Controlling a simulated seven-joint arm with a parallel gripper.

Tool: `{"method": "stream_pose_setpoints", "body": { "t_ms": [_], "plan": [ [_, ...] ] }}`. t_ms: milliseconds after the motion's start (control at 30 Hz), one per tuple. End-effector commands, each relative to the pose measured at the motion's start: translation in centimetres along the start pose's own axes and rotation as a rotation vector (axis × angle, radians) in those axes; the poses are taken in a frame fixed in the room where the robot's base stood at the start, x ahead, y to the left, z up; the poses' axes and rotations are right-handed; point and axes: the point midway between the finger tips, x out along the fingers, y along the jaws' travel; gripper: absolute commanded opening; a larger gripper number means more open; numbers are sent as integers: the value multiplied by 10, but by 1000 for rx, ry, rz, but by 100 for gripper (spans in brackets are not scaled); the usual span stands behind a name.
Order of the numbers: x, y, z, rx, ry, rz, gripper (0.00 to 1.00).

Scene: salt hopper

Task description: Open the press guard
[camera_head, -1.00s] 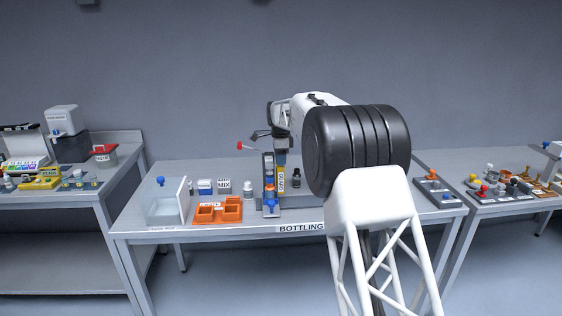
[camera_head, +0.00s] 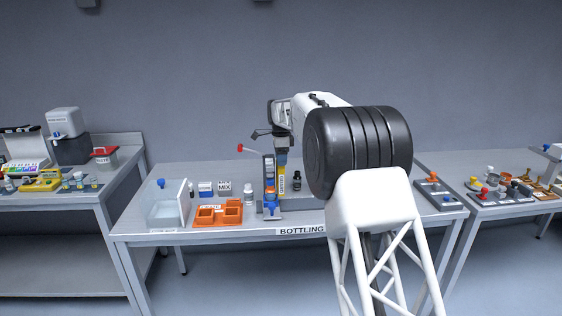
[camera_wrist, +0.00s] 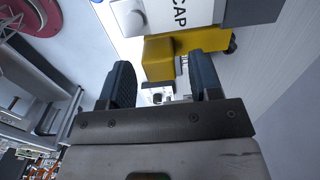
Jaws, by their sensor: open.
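The capping press (camera_head: 269,185) stands on the bottling table, a grey upright unit with a blue part low at its front. A lever with a red knob (camera_head: 240,147) sticks out to its left. In the head view my arm partly hides the press's upper right. I cannot clearly pick out the guard.
An orange tray (camera_head: 218,213), a clear box (camera_head: 165,213) and small bottles stand left of the press. Other tables with equipment stand at both sides. My arm covers the table's right middle.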

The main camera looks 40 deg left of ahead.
Motion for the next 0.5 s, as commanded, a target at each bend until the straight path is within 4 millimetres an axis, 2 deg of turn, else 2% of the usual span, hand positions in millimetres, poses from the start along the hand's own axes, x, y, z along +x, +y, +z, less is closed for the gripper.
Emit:
{"method": "stream_pose_setpoints", "body": {
  "t_ms": [300, 500],
  "plan": [
    [-40, 0, 0, 0, 0, 0, 57],
    [-58, 0, 0, 0, 0, 1, 57]
  ]
}}
